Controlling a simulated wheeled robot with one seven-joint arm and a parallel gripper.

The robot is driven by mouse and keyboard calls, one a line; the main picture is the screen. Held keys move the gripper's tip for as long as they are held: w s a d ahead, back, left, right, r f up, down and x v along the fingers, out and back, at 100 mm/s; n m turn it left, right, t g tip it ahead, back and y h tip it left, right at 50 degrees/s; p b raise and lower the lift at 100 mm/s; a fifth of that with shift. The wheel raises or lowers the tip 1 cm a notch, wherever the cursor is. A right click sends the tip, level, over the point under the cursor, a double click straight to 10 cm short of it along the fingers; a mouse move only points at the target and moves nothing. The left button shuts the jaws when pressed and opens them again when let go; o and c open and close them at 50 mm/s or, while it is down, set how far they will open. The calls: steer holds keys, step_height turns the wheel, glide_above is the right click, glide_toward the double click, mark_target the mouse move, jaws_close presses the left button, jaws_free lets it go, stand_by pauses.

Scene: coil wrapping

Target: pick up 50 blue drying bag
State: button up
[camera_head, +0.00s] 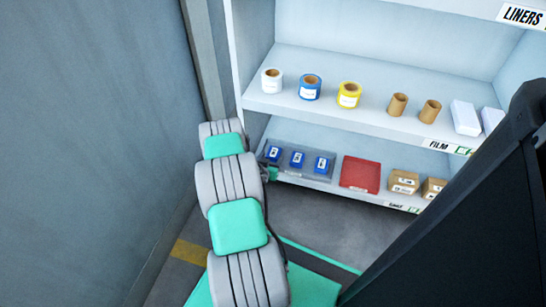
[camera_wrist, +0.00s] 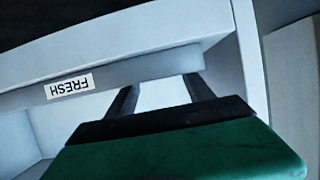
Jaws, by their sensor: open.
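Three small blue bags with white labels stand in a row in a grey tray (camera_head: 334,178) on the lower shelf in the head view: a left one (camera_head: 273,154), a middle one (camera_head: 297,159) and a right one (camera_head: 321,164). The label print is too small to read, so I cannot tell which is the 50. My gripper (camera_wrist: 160,92) is open and empty in the wrist view, its two dark fingers apart before a pale shelf surface. In the head view my arm ends beside the tray's left end, with the fingers not clear. No blue bag shows in the wrist view.
A red tray (camera_head: 360,174) and brown boxes (camera_head: 404,182) sit right of the grey tray. The upper shelf (camera_head: 375,118) with rolls overhangs them. A wall (camera_head: 90,130) stands close on the left.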

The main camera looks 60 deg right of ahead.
mark_target(273, 155)
steer(key=x, duration=0.3)
steer(key=shift+f+b, duration=0.1)
steer(key=shift+b, duration=0.3)
steer(key=shift+d, duration=0.1)
steer(key=c, duration=1.2)
